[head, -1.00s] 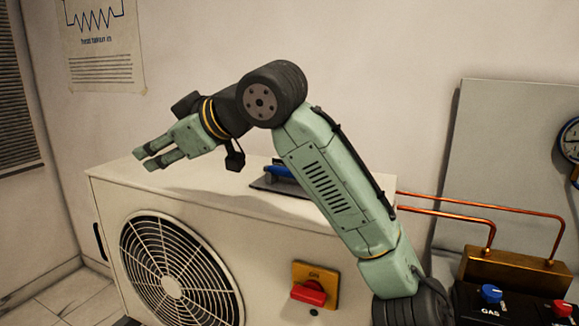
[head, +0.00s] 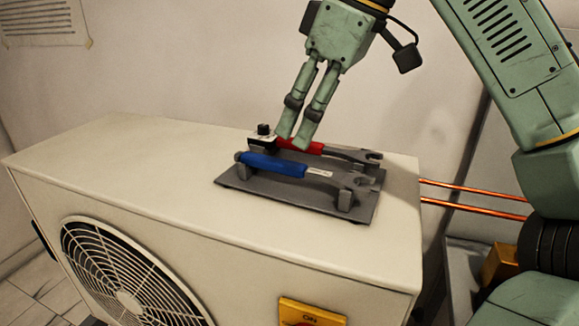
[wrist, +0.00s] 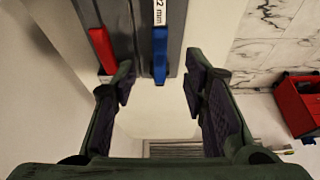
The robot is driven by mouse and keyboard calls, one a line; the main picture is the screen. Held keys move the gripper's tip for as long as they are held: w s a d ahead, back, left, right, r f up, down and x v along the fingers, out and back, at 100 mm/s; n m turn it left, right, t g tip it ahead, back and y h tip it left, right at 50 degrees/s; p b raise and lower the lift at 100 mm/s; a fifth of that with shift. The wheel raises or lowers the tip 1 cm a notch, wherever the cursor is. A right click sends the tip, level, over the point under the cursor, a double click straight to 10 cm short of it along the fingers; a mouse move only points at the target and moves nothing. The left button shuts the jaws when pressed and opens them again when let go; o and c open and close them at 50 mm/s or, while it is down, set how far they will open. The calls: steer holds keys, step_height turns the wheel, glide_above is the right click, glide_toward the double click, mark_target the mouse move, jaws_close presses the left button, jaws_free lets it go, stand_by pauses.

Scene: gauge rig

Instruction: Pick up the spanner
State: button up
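Two spanners lie side by side on a grey rack (head: 238,182) on top of the white fan unit. The nearer has a blue handle (head: 275,164) and grey jaw; the one behind has a red handle (head: 312,148). My gripper (head: 293,139) points down over them, its fingers apart and empty. The fingertips overlap part of the red handle in the head view; contact cannot be told. In the wrist view the blue handle (wrist: 160,52) shows between the open fingers (wrist: 158,86), beside a label reading "2 mm", partly cut off. The red handle (wrist: 102,48) is by the left finger.
The white fan unit (head: 120,170) has a clear top left of the rack. A small black-and-silver piece (head: 263,135) stands by the red handle's left end. Copper pipes (head: 470,200) run off to the right. A red box (wrist: 300,105) shows at the wrist view's right.

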mark_target(284, 161)
steer(key=shift+x, duration=3.35)
jaws_close()
steer(key=shift+r, duration=0.1)
